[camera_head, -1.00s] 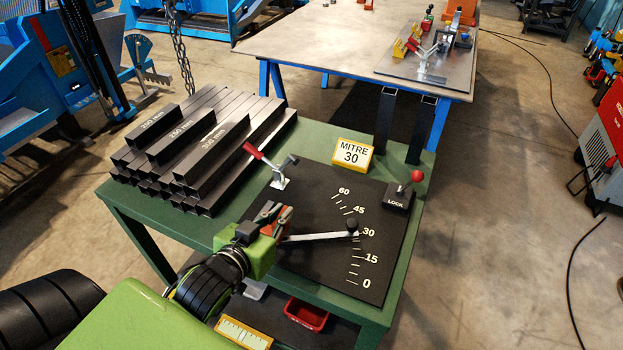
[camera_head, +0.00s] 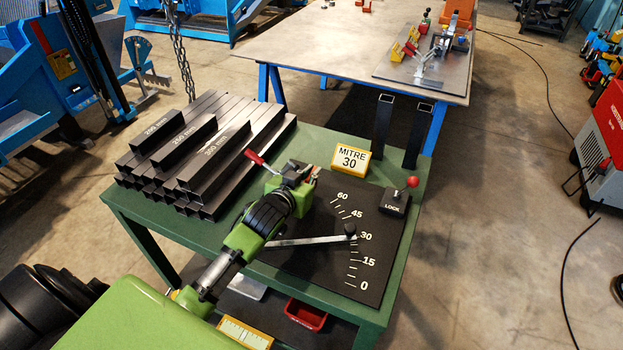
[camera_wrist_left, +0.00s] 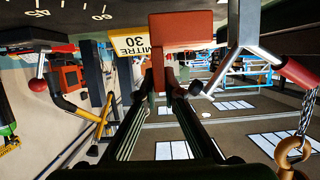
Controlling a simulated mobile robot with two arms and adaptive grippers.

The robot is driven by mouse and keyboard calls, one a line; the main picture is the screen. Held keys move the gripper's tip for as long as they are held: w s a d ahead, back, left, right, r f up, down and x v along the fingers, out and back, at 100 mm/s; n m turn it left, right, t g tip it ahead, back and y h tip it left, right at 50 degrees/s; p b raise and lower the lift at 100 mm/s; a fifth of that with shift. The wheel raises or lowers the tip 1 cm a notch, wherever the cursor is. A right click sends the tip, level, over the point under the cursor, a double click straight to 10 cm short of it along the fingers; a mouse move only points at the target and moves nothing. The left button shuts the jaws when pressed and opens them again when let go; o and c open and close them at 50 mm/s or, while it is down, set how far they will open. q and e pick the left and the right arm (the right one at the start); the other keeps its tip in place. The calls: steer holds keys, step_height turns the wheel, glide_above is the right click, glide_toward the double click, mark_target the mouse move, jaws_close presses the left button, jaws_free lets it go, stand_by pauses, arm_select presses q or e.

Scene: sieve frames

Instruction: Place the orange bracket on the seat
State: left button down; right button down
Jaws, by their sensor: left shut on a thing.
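My left gripper (camera_head: 308,177) is above the upper left part of the black mitre plate (camera_head: 315,262), close to the toggle clamp with the red handle (camera_head: 254,157). In the left wrist view its fingers (camera_wrist_left: 166,85) are shut on the orange bracket (camera_wrist_left: 187,29), whose broad face shows beyond the fingertips. The clamp (camera_wrist_left: 243,45) shows just right of the bracket there. In the head view the arm and gripper mostly hide the bracket and the plate under it. I cannot make out the seat. My right gripper is not in view.
Dark steel tubes (camera_head: 205,150) are stacked left of the plate. The mitre sign (camera_head: 350,158) and the lock block with a red knob (camera_head: 395,200) stand at the plate's far side. A pivoting arm (camera_head: 300,240) lies across the plate. A table with fixtures (camera_head: 330,40) stands behind.

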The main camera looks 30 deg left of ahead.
arm_select(q)
steer(key=shift+f, duration=1.15)
steer(key=c, duration=2.2)
jaws_free()
steer(key=shift+s+f, duration=0.1)
steer(key=shift+o, duration=0.2)
steer(key=v, duration=1.2)
steer(key=shift+b, duration=0.35)
